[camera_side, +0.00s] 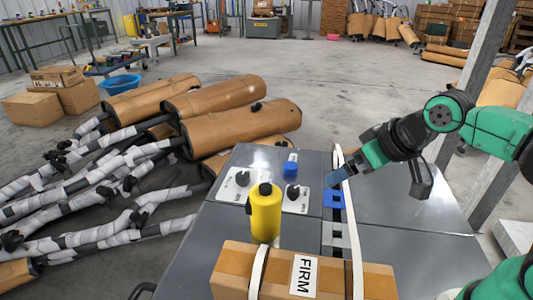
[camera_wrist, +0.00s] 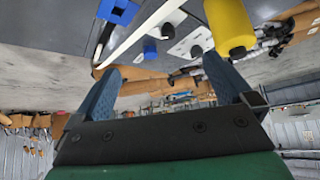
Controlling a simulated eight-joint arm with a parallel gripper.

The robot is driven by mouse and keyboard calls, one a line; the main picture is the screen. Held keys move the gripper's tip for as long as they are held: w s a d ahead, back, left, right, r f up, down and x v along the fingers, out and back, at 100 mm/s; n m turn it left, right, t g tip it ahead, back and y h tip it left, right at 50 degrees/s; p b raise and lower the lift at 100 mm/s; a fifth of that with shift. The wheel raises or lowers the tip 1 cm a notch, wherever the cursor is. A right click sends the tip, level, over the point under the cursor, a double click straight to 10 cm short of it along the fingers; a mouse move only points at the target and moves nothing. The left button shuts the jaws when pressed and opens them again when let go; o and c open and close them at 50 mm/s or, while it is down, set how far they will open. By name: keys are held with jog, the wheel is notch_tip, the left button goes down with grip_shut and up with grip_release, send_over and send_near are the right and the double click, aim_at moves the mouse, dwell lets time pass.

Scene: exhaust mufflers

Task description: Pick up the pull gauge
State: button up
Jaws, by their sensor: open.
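A yellow cylinder (camera_side: 265,215) with a dark top stands upright on the grey table behind the cardboard box; it looks most like the pull gauge, though I cannot be sure. It also shows at the top right of the wrist view (camera_wrist: 229,22). My gripper (camera_side: 335,177) is up and to the right of it in the side view, above the table near a blue block (camera_side: 333,198) beside a pale strap. In the wrist view my gripper's two blue fingers (camera_wrist: 160,64) are spread apart with nothing between them. The cylinder is apart from the fingers.
A strapped cardboard box (camera_side: 235,262) labelled FIRM lies at the table's front. White plates (camera_side: 238,184) with black knobs and a blue knob (camera_side: 291,165) sit behind the cylinder. Mufflers (camera_side: 240,125) lie on the floor at left. The table's right side (camera_side: 405,195) is clear.

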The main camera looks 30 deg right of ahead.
aim_at(270, 188)
jog(key=w+a+f+n+g, duration=0.1)
jog(key=w+a+n, duration=0.1)
jog(key=a, duration=0.1)
jog(key=w+a+f+n+g+y, duration=0.1)
jog(key=w+a+n, duration=0.1)
jog(key=w+a, duration=0.1)
jog(key=w+a+f+n+g+y, duration=0.1)
jog(key=w+a, duration=0.1)
jog(key=a, duration=0.2)
jog(key=shift+w+f+n, duration=0.1)
jog(key=shift+w+n, duration=0.05)
jog(key=shift+n, duration=0.25)
jog(key=shift+w+a+f, duration=0.2)
jog(key=shift+a+f, duration=0.1)
jog(key=shift+f, duration=0.15)
jog(key=shift+x, duration=2.4)
jog(key=c, duration=1.3)
